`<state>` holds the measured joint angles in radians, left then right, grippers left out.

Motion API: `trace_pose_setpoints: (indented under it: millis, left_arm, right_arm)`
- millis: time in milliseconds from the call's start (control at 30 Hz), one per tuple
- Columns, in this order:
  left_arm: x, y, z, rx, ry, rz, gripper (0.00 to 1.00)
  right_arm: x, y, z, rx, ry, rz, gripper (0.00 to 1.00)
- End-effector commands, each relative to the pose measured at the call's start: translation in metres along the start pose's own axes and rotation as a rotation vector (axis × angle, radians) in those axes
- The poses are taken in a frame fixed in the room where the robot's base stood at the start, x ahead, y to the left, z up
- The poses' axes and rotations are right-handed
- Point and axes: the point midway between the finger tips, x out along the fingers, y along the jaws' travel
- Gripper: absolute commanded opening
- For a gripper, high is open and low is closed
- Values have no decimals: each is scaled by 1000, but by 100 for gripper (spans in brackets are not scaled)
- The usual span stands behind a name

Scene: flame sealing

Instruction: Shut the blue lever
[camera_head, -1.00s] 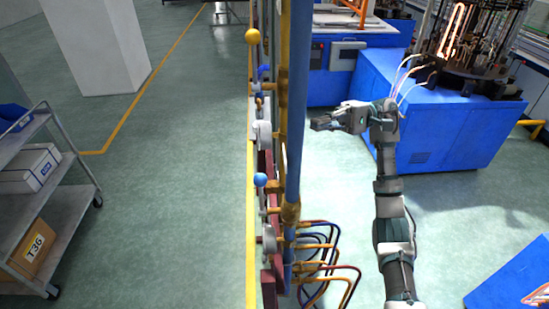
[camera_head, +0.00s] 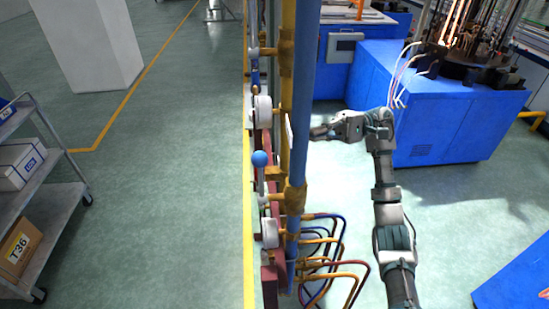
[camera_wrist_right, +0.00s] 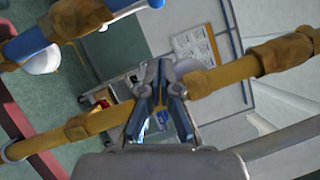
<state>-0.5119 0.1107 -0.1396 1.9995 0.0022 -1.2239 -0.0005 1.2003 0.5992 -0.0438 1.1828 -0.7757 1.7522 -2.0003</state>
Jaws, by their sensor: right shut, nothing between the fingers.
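The blue lever shows as a blue ball knob (camera_head: 260,158) on a short stem, on the left side of the pipe rack. The stem stands roughly upright above a valve fitting (camera_head: 272,199). My right gripper (camera_head: 314,133) is to the right of the vertical blue pipe (camera_head: 300,100), with the pipes between it and the knob. It is shut and empty. My left gripper is not in view.
White round gauges (camera_head: 263,111) sit on the rack. Curved blue and yellow hoses (camera_head: 330,245) hang at its lower right. A blue machine (camera_head: 440,120) stands behind my right arm. A grey cart (camera_head: 55,200) is at left, with open floor between.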

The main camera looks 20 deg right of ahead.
Motion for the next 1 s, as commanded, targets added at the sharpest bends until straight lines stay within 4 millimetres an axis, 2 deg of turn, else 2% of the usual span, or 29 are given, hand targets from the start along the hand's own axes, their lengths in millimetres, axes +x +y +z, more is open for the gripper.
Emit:
trace_pose_setpoints:
  millis: [33, 200, 567, 767, 1000]
  left_arm:
    - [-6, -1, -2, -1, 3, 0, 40]
    - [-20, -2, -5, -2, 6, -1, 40]
    - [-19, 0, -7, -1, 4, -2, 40]
    - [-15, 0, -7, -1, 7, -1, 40]
    - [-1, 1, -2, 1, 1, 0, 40]
  right_arm:
    - [0, 6, -4, 3, 0, 0, 0]
    - [0, 7, -4, 4, 0, 1, 0]
    - [2, 7, -4, 3, -1, -1, 0]
    - [32, 7, -3, 3, -3, 2, 0]
    - [87, 6, -3, 2, -4, 2, 0]
